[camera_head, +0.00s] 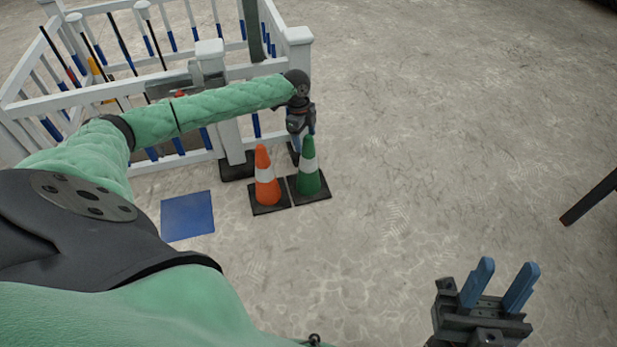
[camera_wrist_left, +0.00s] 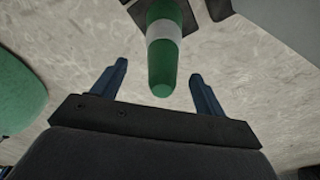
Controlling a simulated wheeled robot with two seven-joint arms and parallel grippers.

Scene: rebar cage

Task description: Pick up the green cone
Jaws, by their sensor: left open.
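The green cone (camera_head: 307,178) with a white band stands upright on its black square base on the floor, to the right of an orange cone. My left gripper (camera_head: 300,140) is at the cone's top in the head view, partly hiding what lies behind it. In the left wrist view the green cone (camera_wrist_left: 161,60) points its tip toward the gap between the fingers of my left gripper (camera_wrist_left: 158,80). These fingers are open, one on each side of the tip, and not touching it. My right gripper (camera_head: 500,285) is open and empty at the lower right, far from the cone.
The orange cone (camera_head: 265,182) stands close beside the green one, their bases nearly touching. A white fence (camera_head: 233,140) with blue-ended bars is just behind. A blue square (camera_head: 187,215) lies on the floor. A dark bar (camera_head: 590,200) is at the right edge. The floor between is clear.

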